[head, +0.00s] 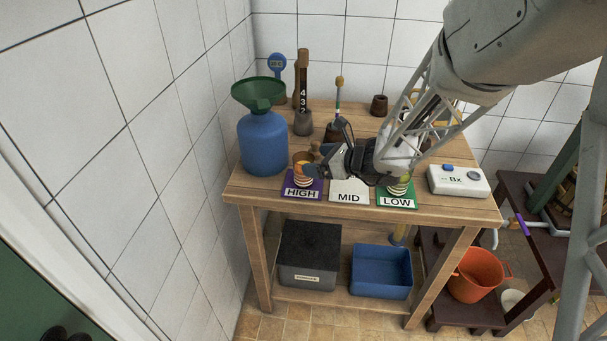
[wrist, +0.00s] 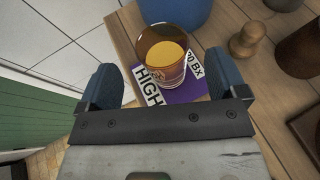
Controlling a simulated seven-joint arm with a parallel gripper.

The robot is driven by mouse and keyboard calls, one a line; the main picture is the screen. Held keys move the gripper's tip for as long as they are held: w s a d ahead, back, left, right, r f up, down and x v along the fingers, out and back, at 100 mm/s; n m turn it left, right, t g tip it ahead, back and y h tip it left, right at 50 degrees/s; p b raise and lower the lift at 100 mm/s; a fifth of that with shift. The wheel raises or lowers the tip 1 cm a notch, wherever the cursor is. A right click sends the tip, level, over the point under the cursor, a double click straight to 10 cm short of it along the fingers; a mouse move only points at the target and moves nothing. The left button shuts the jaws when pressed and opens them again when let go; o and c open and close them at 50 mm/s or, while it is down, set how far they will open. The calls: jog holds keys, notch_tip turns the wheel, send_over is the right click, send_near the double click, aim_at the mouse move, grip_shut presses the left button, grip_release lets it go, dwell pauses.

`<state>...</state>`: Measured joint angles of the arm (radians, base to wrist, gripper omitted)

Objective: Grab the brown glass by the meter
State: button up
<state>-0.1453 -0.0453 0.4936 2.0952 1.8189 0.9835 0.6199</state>
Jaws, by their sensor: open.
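A brown-tinted glass (wrist: 163,82) with orange-yellow contents stands upright on the purple HIGH card (wrist: 200,88); it also shows in the head view (head: 303,172). My gripper (head: 328,152) is open, its two blue fingers apart. In the wrist view the glass appears between and ahead of the fingers, with no clear contact. A second glass (head: 398,186) with greenish-yellow contents stands on the green LOW card (head: 397,202), partly hidden by my wrist. The white meter box (head: 458,181), marked Bx, is at the table's right. The white MID card (head: 349,193) shows no glass.
A blue jug (head: 263,145) with a green funnel (head: 259,92) stands close behind the HIGH card. A wooden knob-like piece (wrist: 244,42) and brown cups are behind. A blue bin (head: 381,273) and dark box (head: 309,252) sit on the lower shelf. Tiled wall bounds the left.

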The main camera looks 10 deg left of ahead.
aim_at(296, 156)
jog(key=shift+x, duration=2.6)
jog(key=c, duration=1.5)
jog(key=shift+r, duration=0.45)
notch_tip(296, 156, up, 17)
jog(key=shift+r, duration=0.1)
dwell(0.5)
